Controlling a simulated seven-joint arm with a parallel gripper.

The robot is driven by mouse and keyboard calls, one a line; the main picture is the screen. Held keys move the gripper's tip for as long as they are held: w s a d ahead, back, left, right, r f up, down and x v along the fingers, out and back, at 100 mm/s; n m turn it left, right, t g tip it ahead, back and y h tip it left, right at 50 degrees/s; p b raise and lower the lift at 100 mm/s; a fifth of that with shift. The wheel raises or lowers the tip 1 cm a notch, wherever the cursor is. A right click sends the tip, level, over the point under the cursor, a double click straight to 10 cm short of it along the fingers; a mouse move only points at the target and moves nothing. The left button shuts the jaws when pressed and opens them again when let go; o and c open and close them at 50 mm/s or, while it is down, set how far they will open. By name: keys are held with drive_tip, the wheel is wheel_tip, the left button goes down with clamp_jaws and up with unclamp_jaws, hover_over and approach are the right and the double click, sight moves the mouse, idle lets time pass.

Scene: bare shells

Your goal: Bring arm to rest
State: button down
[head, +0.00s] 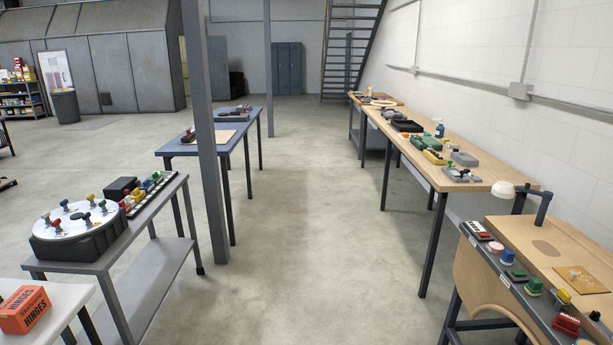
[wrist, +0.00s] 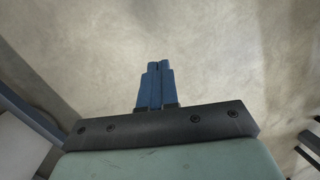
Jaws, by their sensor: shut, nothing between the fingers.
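My gripper (wrist: 158,68) shows in the wrist view with its two blue fingers shut together and nothing between them. It points over bare concrete floor (wrist: 215,50), and no object is near the fingertips. The head view does not show my arm or my gripper.
In the head view a grey cart (head: 100,264) with a round white-topped device (head: 78,222) stands at left, near a grey post (head: 204,130). A wooden bench (head: 470,186) and a desk with a lamp (head: 515,190) line the right. The floor aisle (head: 315,230) between is clear.

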drive_tip(key=s+a+f+n+g+h, duration=0.1)
drive_tip(key=s+a, duration=0.2)
drive_tip(key=s, duration=0.6)
drive_tip(key=s+a+f+n+g, duration=0.1)
drive_tip(key=s+a+g, duration=0.1)
drive_tip(key=s, duration=0.8)
drive_tip(key=s+a+f+n+g+h, duration=0.1)
drive_tip(key=s+a, duration=0.3)
drive_tip(key=s, duration=0.5)
drive_tip(key=shift+s+f+g+h, duration=0.2)
drive_tip(key=shift+g+h, duration=0.1)
drive_tip(key=shift+g, duration=0.4)
